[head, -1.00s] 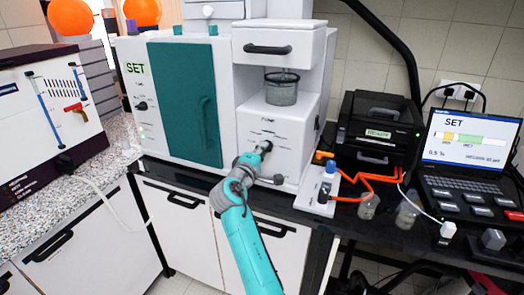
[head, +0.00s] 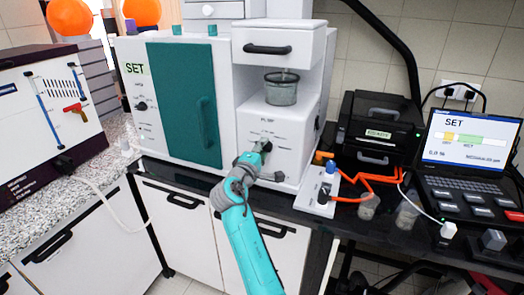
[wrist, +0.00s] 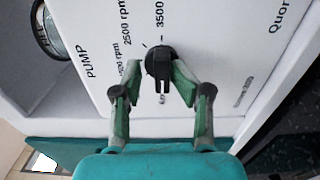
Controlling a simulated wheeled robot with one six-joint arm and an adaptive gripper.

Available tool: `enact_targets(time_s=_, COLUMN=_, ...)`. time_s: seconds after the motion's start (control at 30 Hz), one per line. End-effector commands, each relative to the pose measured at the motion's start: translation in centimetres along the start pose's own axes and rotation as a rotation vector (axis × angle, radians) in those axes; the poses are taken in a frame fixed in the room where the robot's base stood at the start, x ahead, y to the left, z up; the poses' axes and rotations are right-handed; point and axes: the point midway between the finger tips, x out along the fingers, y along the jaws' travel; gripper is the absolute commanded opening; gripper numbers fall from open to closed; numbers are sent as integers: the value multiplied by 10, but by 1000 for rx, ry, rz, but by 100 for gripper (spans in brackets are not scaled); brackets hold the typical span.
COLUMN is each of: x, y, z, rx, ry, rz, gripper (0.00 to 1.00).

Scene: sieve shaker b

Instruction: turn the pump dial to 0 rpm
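The pump dial (wrist: 158,60) is a black knob on a white panel marked PUMP, with rpm labels including 2500 and 3500 around it. Its pointer direction is hard to read. My gripper (wrist: 157,70) has its two fingers on either side of the knob. A gap shows between the left finger and the knob; the right finger is close to it, and contact is unclear. In the head view my gripper (head: 264,146) is at the front panel of the white machine (head: 290,122), below a glass beaker, and largely hides the dial.
A teal door (head: 185,105) with a handle is left of the panel. A glass beaker (head: 281,91) stands on the ledge above. A white block with a blue knob (head: 330,167) and orange tubing stands right of the panel. A laptop (head: 464,150) stands further right.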

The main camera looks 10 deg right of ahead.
Motion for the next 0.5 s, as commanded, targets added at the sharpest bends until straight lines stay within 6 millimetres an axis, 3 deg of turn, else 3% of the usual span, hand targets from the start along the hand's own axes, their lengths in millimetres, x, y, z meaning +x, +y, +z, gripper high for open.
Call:
enact_targets(time_s=0.37, x=-3, y=-2, z=0, rx=-1, ry=0, rz=-3, gripper=41)
enact_targets(time_s=0.5, x=-17, y=-2, z=-2, rx=-1, ry=2, rz=-2, gripper=41)
